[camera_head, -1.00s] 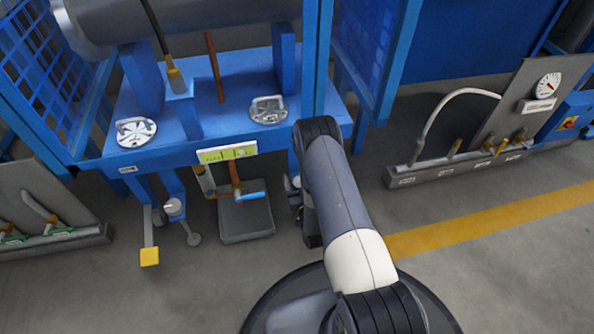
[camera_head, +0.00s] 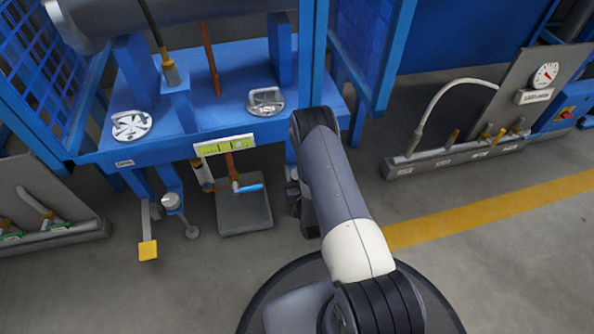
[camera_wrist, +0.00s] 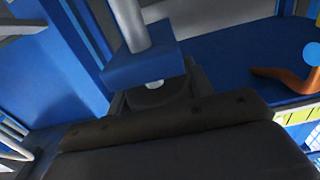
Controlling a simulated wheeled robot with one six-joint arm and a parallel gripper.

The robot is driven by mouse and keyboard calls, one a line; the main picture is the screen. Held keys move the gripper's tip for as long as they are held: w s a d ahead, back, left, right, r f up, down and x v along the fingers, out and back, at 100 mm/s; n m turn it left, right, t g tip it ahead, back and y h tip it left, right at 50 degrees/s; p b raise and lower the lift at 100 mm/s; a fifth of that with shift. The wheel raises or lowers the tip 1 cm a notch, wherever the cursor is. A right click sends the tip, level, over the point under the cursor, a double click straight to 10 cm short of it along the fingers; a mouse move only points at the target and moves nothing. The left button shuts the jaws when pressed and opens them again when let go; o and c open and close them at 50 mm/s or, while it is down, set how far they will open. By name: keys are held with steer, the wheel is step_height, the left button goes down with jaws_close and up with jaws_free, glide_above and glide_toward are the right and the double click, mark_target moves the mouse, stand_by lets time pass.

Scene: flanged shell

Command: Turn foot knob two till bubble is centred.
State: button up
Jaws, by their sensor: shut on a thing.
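The level vial (camera_head: 224,146), a yellow-green strip in a white frame, sits on the front edge of the blue bench. Its bubble is too small to place surely. A foot with a pale round knob (camera_head: 171,201) stands under the bench's left part. My gripper (camera_wrist: 155,93) is shut under a blue block (camera_wrist: 145,64) with a grey rod above it. A small pale piece (camera_wrist: 154,85) shows at its jaws; the rest of what it holds is hidden. In the head view my arm covers most of the right foot, so I cannot read the knob's number.
The blue bench (camera_head: 225,98) carries two round metal plates. A grey floor plate (camera_head: 244,212) lies below a blue-handled valve (camera_head: 249,188). A gauge panel (camera_head: 545,76) with a hose stands at right. Floor beside the yellow line is clear.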

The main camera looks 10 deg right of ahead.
steer(key=shift+m+h, duration=0.3)
steer(key=shift+h, duration=0.2)
steer(key=m+h, duration=0.2)
steer(key=h, duration=0.2)
steer(key=shift+d+m+g, duration=0.1)
steer(key=shift+m+g, duration=0.2)
steer(key=m+h, duration=0.1)
steer(key=m+g+h, duration=0.1)
steer(key=h, duration=0.1)
steer(key=m+g+h, duration=0.1)
steer(key=shift+s+d+m+h, duration=0.1)
steer(key=shift+d+m+h, duration=0.2)
steer(key=shift+h, duration=0.1)
steer(key=m+g+h, duration=0.3)
steer(key=g+h, duration=0.1)
steer(key=m+g+h, duration=0.2)
steer(key=g, duration=0.1)
steer(key=shift+s+d+m, duration=0.3)
steer(key=shift+s+d, duration=0.05)
steer(key=shift+s, duration=0.05)
steer(key=shift+g, duration=0.3)
steer(key=o, duration=1)
